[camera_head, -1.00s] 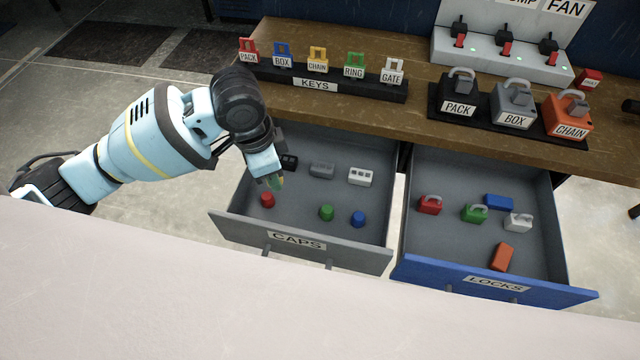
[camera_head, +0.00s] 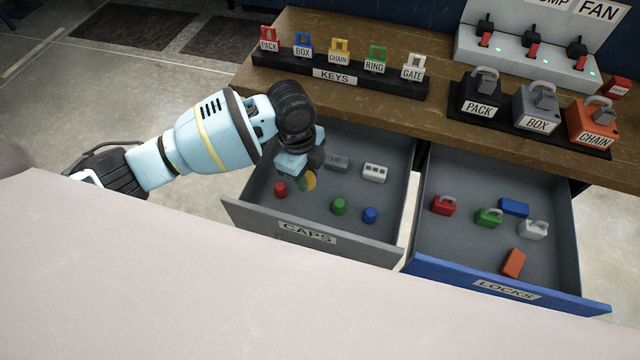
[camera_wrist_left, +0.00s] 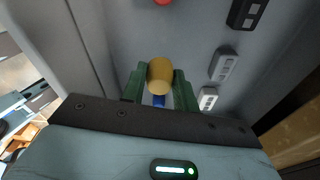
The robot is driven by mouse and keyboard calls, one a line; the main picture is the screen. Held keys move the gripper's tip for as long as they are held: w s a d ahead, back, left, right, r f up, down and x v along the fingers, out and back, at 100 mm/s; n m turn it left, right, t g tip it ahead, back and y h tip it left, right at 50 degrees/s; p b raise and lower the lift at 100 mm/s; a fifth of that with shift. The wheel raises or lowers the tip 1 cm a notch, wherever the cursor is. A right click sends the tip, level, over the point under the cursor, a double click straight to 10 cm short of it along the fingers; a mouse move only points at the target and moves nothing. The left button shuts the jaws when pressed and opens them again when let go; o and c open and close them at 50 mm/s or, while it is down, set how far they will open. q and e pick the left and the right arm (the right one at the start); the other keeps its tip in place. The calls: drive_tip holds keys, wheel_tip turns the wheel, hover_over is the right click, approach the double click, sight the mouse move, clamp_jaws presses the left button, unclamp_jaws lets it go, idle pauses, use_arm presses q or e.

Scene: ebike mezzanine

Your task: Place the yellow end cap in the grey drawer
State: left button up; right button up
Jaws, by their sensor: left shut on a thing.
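My left gripper (camera_head: 304,181) is over the grey drawer (camera_head: 365,246), which stands open and bears a CAPS label. It is shut on the yellow end cap (camera_head: 311,181), which shows only in part in the head view. In the left wrist view the yellow end cap (camera_wrist_left: 160,76) sits between the dark green fingers of my left gripper (camera_wrist_left: 160,88), with the drawer floor beyond it. The gap between cap and floor is hard to judge. My right gripper is not in view.
The drawer holds a red cap (camera_head: 280,189), a green cap (camera_head: 339,206), a blue cap (camera_head: 370,215), a grey block (camera_head: 337,162) and a white block (camera_head: 375,173). A blue drawer (camera_head: 470,281) with locks is open at right. The workbench (camera_head: 440,111) overhangs behind.

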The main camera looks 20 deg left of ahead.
sight(310, 201)
use_arm(q)
wheel_tip(310, 201, down, 4)
drive_tip(key=shift+f, duration=0.25)
drive_tip(key=shift+f+b, duration=0.35)
drive_tip(key=shift+f, duration=1.35)
drive_tip(key=shift+f, duration=0.15)
drive_tip(key=o, duration=0.9)
drive_tip(key=shift+o, duration=0.2)
wheel_tip(310, 201, up, 12)
drive_tip(key=a+p, duration=0.1)
drive_tip(key=shift+w+a, duration=0.15)
drive_tip(key=shift+a, duration=0.1)
